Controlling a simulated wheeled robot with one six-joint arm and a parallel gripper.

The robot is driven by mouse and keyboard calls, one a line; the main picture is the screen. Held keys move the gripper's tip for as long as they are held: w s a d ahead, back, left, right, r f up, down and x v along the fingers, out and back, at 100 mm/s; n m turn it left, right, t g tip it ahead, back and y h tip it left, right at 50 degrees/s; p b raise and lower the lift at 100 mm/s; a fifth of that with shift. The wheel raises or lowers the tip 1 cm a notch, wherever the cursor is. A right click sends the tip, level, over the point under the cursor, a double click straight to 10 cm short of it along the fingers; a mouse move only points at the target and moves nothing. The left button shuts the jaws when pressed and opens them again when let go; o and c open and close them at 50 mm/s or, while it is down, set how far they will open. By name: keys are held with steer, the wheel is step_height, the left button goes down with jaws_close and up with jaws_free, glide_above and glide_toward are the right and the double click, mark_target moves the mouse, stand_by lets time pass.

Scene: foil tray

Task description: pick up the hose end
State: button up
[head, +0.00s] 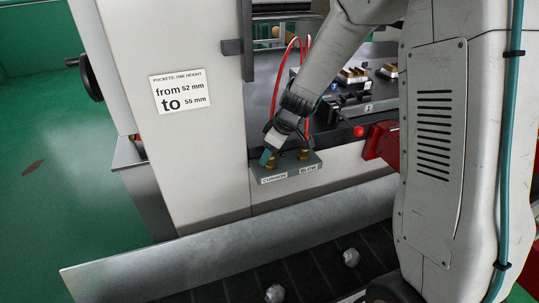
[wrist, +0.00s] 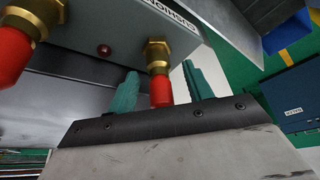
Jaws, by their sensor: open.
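A red hose end (wrist: 160,91) sits on a brass fitting (wrist: 157,52) beside the CUSHION label on a grey block (head: 290,172). My gripper (wrist: 160,68) is open, with one teal finger on each side of this hose end and gaps showing on both sides. In the head view my gripper (head: 267,158) is at the CUSHION side of the block and hides most of that fitting. A second red hose end (wrist: 12,52) on another brass fitting (wrist: 40,12) is at the left of the wrist view, outside my fingers.
Red hoses (head: 289,52) rise behind my wrist. A pale machine panel (head: 200,130) stands left of the block. A dark fixture table (head: 345,95) with brass pieces lies behind. Below runs a metal-edged dark trough (head: 220,255) holding grey nuts (head: 350,257). A red-knobbed lever (head: 358,131) is to the right.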

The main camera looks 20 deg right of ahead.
steer(key=c, duration=1.1)
steer(key=shift+r, duration=0.1)
steer(key=shift+r, duration=0.55)
step_height(320, 180, up, 2)
steer(key=shift+r, duration=0.15)
steer(key=s+d+r, duration=0.2)
steer(key=s, duration=0.5)
steer(key=s+d+r, duration=0.2)
steer(key=s+r, duration=0.1)
steer(key=s, duration=0.5)
steer(key=shift+s+r, duration=0.2)
steer(key=shift+d, duration=0.1)
